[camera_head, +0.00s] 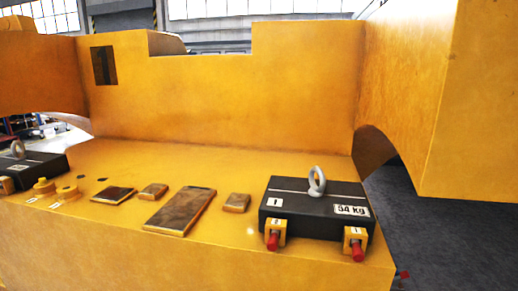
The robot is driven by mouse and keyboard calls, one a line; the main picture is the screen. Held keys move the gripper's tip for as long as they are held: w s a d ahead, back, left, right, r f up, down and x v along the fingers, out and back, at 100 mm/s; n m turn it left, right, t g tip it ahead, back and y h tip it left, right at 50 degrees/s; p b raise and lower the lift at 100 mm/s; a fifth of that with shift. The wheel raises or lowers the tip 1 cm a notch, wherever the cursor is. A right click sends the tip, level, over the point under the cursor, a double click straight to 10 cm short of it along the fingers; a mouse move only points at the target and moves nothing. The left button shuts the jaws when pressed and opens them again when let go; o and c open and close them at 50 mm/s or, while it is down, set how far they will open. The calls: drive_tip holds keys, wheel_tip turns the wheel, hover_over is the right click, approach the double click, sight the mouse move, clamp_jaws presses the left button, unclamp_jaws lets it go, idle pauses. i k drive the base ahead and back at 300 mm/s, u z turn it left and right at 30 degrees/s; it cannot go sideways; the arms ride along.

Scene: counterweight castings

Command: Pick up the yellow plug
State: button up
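Two small yellow round pieces with raised knobs sit on the yellow ledge at the left, and they look like plugs. One yellow plug (44,186) is beside the black block at the left edge. The other yellow plug (67,193) is just to its right and nearer the front edge. Small white labels lie in front of them. Both are upright and nothing covers them. My gripper is not in view.
A black weight (290,206) marked 54 kg, with a grey lifting eye, stands at right behind red-tipped pins (272,241). Another black block (40,168) is cut off at left. Two dark spots and several flat plates (180,211) lie between. A high yellow wall (225,105) stands behind.

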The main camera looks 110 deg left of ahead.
sight(43, 181)
drive_tip(key=u, duration=0.15)
drive_tip(key=k, duration=0.65)
drive_tip(key=u, duration=1.65)
drive_tip(key=i, duration=0.25)
drive_tip(key=u, duration=3.05)
drive_tip(key=i, duration=0.65)
drive_tip(key=z, duration=0.25)
drive_tip(key=k, duration=0.45)
drive_tip(key=u, duration=0.05)
